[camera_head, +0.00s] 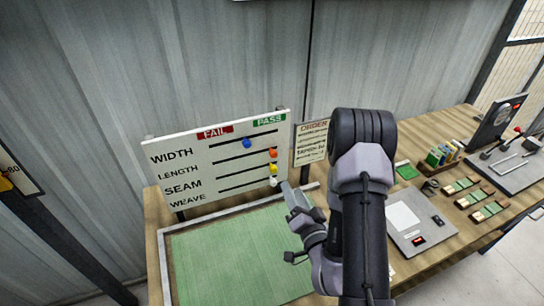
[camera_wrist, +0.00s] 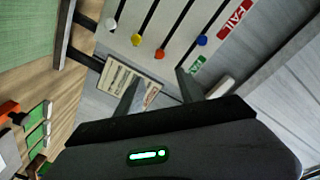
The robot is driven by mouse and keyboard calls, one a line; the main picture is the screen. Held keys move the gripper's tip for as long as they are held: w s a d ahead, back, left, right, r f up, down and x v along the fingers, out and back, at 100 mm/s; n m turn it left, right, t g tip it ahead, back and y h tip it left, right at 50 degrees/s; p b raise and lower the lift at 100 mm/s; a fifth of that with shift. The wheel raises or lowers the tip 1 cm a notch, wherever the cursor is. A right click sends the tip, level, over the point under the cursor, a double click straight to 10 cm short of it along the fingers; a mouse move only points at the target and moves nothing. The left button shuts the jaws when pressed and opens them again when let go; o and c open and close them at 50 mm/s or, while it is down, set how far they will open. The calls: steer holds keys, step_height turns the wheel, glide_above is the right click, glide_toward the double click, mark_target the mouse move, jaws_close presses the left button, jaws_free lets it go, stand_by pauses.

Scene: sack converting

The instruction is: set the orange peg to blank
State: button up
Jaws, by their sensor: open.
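The orange peg (camera_head: 273,153) sits on the LENGTH slot of the white board (camera_head: 222,160), at the right end under the PASS label. It also shows in the wrist view (camera_wrist: 159,54), just beyond the gap between my fingertips. The blue peg (camera_head: 247,143) is on the WIDTH slot, between the FAIL and PASS labels. The yellow peg (camera_head: 273,169) on SEAM and the white peg (camera_head: 273,182) on WEAVE are at the PASS end. My gripper (camera_wrist: 160,76) is open and empty, in front of the board's right end, apart from the orange peg.
An order card (camera_head: 311,143) stands right of the board, close behind my gripper. A framed green mat (camera_head: 235,255) lies below the board. A scale-like device (camera_head: 416,221) and several small trays fill the table's right side. A corrugated wall stands behind.

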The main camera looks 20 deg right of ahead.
steer(key=b, duration=1.3)
glide_toward(274, 156)
steer(key=w, duration=0.2)
steer(key=w+p, duration=0.1)
steer(key=w, duration=0.2)
steer(key=w+d+p, duration=0.1)
steer(key=w, duration=0.2)
steer(key=shift+w+r, duration=0.1)
steer(key=shift+r, duration=0.1)
steer(key=shift+w+f, duration=0.1)
steer(key=shift+w, duration=0.25)
jaws_close()
